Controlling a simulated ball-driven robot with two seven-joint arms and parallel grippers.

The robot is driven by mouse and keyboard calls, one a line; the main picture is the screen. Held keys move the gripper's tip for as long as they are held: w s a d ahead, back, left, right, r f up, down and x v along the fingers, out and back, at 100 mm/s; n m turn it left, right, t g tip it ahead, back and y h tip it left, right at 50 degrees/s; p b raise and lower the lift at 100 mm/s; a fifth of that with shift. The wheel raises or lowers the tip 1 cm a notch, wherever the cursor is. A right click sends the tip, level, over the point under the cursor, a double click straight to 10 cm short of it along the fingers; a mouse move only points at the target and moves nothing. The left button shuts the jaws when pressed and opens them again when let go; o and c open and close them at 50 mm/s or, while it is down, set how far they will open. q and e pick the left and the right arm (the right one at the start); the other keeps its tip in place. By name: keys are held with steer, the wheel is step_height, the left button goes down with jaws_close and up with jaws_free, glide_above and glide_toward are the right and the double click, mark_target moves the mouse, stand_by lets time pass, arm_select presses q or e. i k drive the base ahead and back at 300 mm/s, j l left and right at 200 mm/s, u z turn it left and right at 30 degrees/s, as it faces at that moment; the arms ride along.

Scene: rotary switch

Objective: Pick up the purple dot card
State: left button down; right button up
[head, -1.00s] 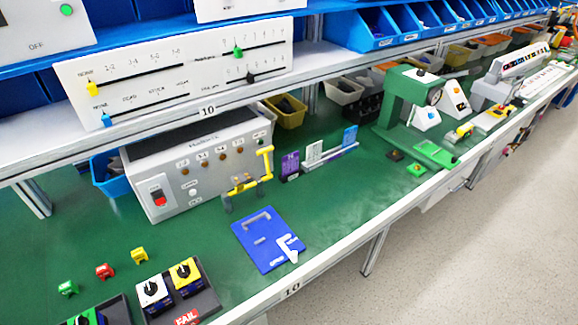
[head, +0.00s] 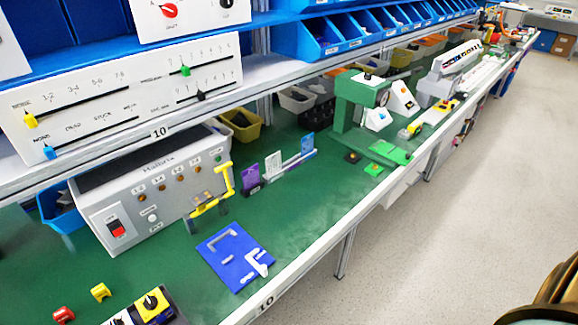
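A purple card (head: 250,178) stands upright at the left end of a row of cards on the green bench top. A white card (head: 273,166) and a blue card (head: 307,144) stand to its right in a low holder (head: 292,163). The marking on the purple card is too small to make out. Neither of my grippers shows in the head view.
A yellow handle fixture (head: 215,195) and a grey test box (head: 150,185) stand left of the cards. A blue plate (head: 232,258) lies in front. A green press (head: 358,112) stands to the right. The bench's front edge (head: 330,225) borders an open floor aisle.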

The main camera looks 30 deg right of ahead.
mark_target(250, 176)
steer(key=l+u, duration=0.5)
steer(key=l, duration=0.3)
steer(key=k+l+u, duration=0.15)
steer(key=l+u, duration=0.35)
steer(key=l, duration=0.3)
